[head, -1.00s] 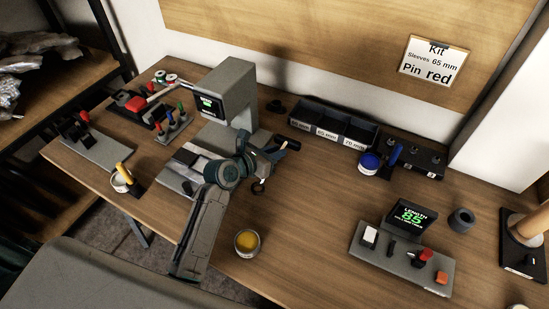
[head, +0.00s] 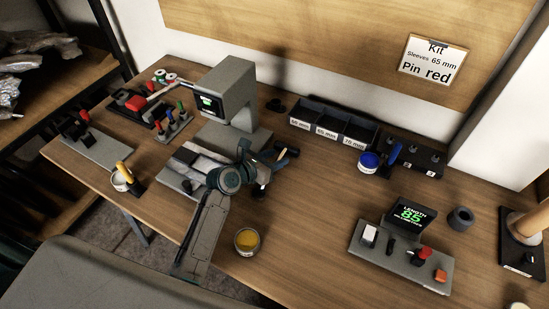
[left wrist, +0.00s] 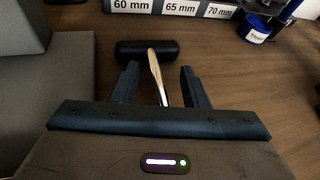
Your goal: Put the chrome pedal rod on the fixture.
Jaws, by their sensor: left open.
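The chrome pedal rod (left wrist: 157,76) shows in the left wrist view as a thin shiny shaft with a thick black crosspiece (left wrist: 150,53) at its far end. In the head view its dark end (head: 293,151) shows beyond my left gripper, right of the press. My left gripper (head: 266,165) is open; in the left wrist view its fingers (left wrist: 160,78) stand on both sides of the shaft, with gaps visible. The shaft's near end is hidden by the gripper. I cannot tell for sure which stand is the fixture; a grey base with black holders (head: 96,150) stands at the left.
A grey press (head: 228,88) stands close behind my left arm. Labelled bins (head: 333,128), a blue pot (head: 369,162) and a length gauge (head: 408,215) are to the right. A yellow-filled tin (head: 247,241) is near the front edge.

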